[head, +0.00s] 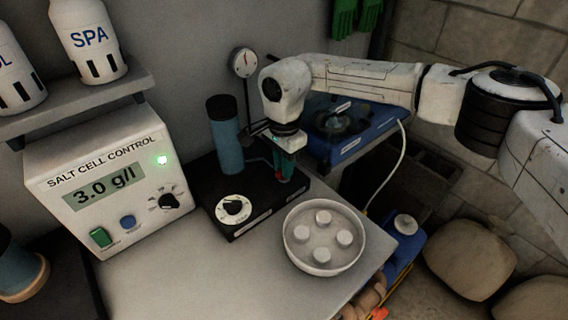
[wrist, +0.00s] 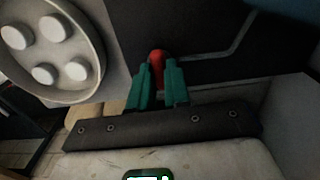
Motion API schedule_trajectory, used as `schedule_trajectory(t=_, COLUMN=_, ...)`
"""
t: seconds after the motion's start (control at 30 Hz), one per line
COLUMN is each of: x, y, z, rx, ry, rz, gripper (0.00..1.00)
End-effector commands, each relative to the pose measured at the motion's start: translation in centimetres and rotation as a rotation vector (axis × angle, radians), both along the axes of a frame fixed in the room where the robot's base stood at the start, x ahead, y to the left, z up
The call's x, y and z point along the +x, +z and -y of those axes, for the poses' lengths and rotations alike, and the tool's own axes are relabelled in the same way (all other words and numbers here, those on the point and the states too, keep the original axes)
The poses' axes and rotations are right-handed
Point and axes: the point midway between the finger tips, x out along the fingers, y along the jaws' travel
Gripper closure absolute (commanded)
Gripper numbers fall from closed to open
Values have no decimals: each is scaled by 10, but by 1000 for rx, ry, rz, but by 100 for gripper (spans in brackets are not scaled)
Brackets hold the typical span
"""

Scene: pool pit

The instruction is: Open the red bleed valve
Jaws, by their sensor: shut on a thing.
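The red bleed valve (wrist: 157,62) shows in the wrist view as a rounded red handle between my green fingertips. My gripper (wrist: 158,75) is shut on it. In the head view my gripper (head: 284,170) points down at the right end of the black base unit (head: 232,222), and only a sliver of red shows by the fingertips. The valve's lower part and its exact turn are hidden by the fingers. The round gauge (head: 243,63) stands behind, its dial small and hard to read.
A white bowl (head: 290,258) with several white tablets sits just in front of the base. A blue cylinder (head: 225,140) stands on the base, left of my gripper. The salt cell control box (head: 105,185) is farther left. A blue case (head: 350,140) lies behind right.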

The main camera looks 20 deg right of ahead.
Motion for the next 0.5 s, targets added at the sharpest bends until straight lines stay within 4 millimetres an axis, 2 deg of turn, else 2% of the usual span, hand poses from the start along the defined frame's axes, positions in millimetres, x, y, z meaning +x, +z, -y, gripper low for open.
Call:
schedule_trajectory(t=0.03, x=1, y=2, z=-1, rx=2, ry=3, rz=3, gripper=100)
schedule_trajectory(t=0.07, x=1, y=2, z=-1, rx=2, ry=3, rz=3, gripper=80)
schedule_trajectory(t=0.3, x=0, y=1, z=-1, rx=1, ry=1, rz=2, gripper=57)
schedule_trajectory(t=0.5, x=0, y=0, z=0, rx=0, ry=0, rz=1, gripper=57)
